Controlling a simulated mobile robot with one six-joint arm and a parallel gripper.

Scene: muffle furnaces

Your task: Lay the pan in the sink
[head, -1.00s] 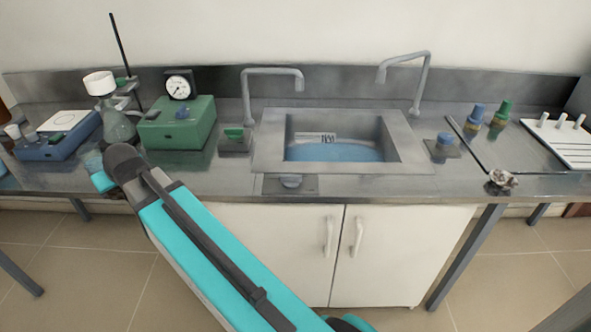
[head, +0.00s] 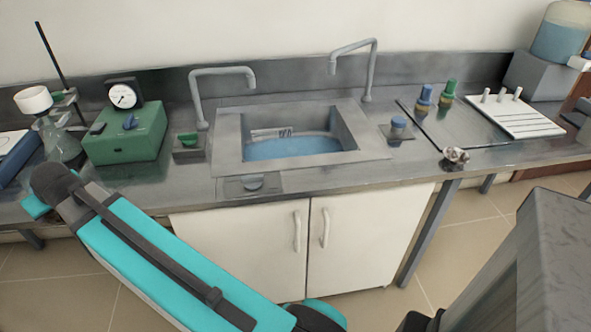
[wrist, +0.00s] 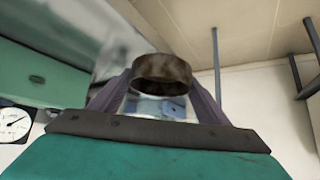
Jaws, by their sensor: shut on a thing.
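The sink (head: 228,140) is set into the grey metal counter at the middle of the head view, with a blue bottom or water inside. In the wrist view my gripper (wrist: 162,85) is shut on a short, round, brown-stained vessel, which I take to be the pan (wrist: 163,70). The vessel sits between the two purplish fingers. In the head view my teal arm reaches to the counter's left front, and its gripper and the pan are hidden behind it. The pan is well left of the sink.
Two grey taps (head: 196,95) stand behind the sink. A green box with a gauge (head: 125,135) and a glass flask (head: 60,145) stand to the left. Blue and green bottles (head: 425,97) and a white rack (head: 510,115) are on the right. White cupboard doors (head: 260,250) are below.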

